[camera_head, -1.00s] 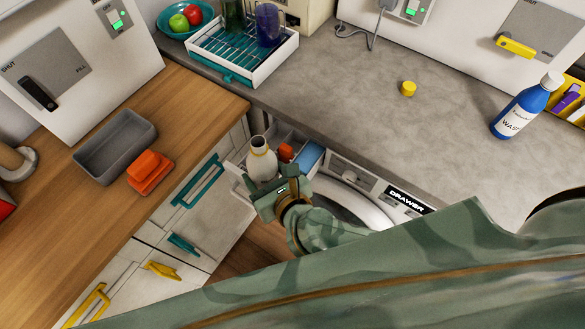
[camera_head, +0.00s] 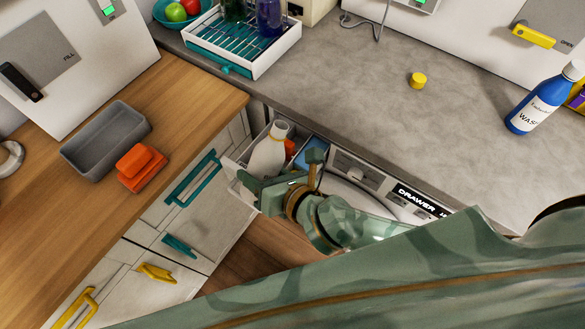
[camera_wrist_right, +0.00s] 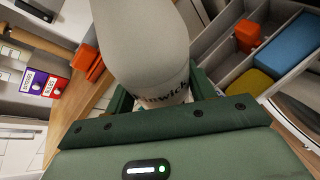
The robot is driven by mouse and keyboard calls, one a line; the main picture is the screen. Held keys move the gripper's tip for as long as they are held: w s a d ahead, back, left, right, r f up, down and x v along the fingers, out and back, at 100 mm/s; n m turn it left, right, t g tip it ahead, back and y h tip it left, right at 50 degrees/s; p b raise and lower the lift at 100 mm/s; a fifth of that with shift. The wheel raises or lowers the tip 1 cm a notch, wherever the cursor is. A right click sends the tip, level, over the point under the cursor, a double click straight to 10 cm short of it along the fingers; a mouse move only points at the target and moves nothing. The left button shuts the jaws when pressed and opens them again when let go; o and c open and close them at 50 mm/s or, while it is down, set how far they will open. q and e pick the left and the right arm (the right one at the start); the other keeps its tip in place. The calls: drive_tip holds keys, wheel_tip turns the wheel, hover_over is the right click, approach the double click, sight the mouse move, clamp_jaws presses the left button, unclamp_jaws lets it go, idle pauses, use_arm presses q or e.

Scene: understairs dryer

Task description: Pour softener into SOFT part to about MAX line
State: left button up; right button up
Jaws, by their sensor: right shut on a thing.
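My right gripper (camera_head: 284,184) is shut on a white softener bottle (camera_head: 266,158) with a tan ring at its neck. The bottle is uncapped and leans, its mouth towards the upper right in the head view, over the open washer drawer (camera_head: 240,157). The bottle also fills the top middle of the right wrist view (camera_wrist_right: 145,45), with dark lettering on its side. No stream shows. The drawer has an orange part (camera_wrist_right: 247,35), a blue part (camera_wrist_right: 290,50) and a yellow part (camera_wrist_right: 250,82). The SOFT part and MAX line cannot be read. My left gripper is out of view.
A yellow cap (camera_head: 417,80) lies on the grey counter (camera_head: 370,110). A blue WASH bottle (camera_head: 540,103) stands at the right. A white rack (camera_head: 247,62) is behind the drawer.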

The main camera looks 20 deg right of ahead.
drive_tip(key=shift+s+a+f+m+b, duration=0.1)
drive_tip(key=shift+f+m+b, duration=0.15)
drive_tip(key=shift+b, duration=0.2)
drive_tip(key=shift+f+m+y+b, duration=0.1)
drive_tip(key=shift+m+y+b, duration=0.25)
drive_tip(key=shift+y+b, duration=0.2)
drive_tip(key=f+b, duration=0.1)
drive_tip(key=m+y+b, duration=0.1)
drive_tip(key=b, duration=0.1)
drive_tip(key=shift+s+a+f, duration=0.15)
drive_tip(key=shift+a+f, duration=0.2)
drive_tip(key=shift+s+a+r+m+b, duration=0.1)
drive_tip(key=shift+a+r+m+b, duration=0.1)
drive_tip(key=shift+r+m+b, duration=0.2)
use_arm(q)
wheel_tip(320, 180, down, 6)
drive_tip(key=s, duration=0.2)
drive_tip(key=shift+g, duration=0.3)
use_arm(e)
drive_tip(key=shift+f, duration=0.1)
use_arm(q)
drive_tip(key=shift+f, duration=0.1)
use_arm(e)
drive_tip(key=shift+g, duration=0.3)
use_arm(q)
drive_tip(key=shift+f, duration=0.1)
use_arm(e)
drive_tip(key=shift+a, duration=0.1)
